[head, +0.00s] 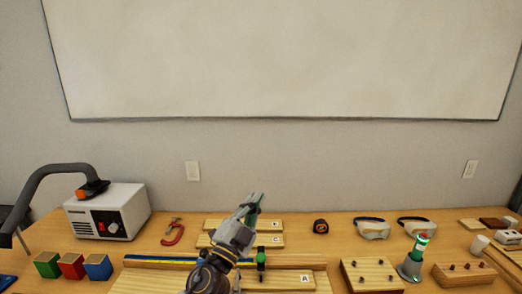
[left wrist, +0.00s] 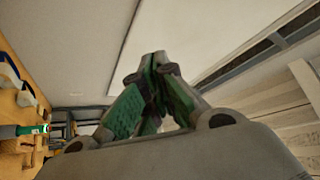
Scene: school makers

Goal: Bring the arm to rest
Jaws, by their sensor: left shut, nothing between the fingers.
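My left gripper (head: 255,200) is raised over the middle of the wooden workbench (head: 190,228), with its fingers pointing up and away toward the wall. In the left wrist view its green-padded fingers (left wrist: 158,62) come together at the tips, with nothing between them. The arm and gripper hide part of the wooden boards behind and below them. My right gripper is not in view.
Wooden boards (head: 305,282) lie below the gripper. A grey-white machine with a hose (head: 125,205), a red clamp (head: 173,233) and coloured cubes (head: 71,266) stand left. Goggles (head: 372,229), a green-lit beacon (head: 409,268) and wooden blocks (head: 465,274) stand right. The wall is behind.

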